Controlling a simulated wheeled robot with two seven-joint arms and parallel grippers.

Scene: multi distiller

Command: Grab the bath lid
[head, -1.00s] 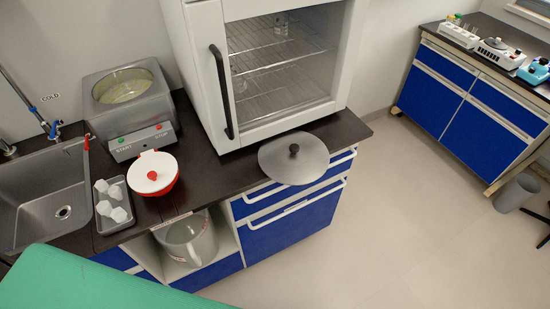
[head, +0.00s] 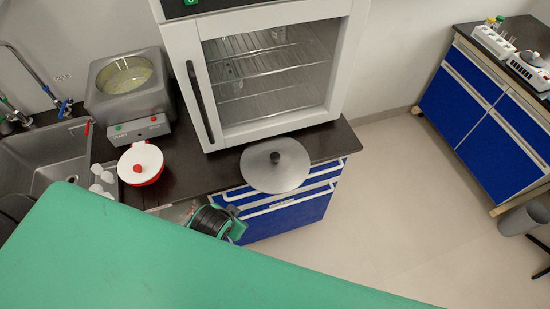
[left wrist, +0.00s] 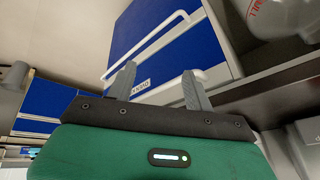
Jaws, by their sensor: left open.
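The bath lid is a round grey disc (head: 290,172) with a black knob on top. In the head view it lies flat at the counter's front edge, before the white cabinet, and overhangs the drawers. My left gripper (left wrist: 160,85) is open and empty in the left wrist view, its two grey fingers apart in front of the blue drawers. In the head view a green and black part of my arm shows below and left of the lid; its fingertips cannot be made out. The metal bath (head: 126,80) stands uncovered at the left. My right gripper is not in view.
A red and white lidded bowl (head: 141,164) stands before the bath. The sink (head: 50,155) is at the far left. The white glass-door cabinet (head: 262,80) stands close behind the lid. Blue drawers with white handles (head: 285,205) are below.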

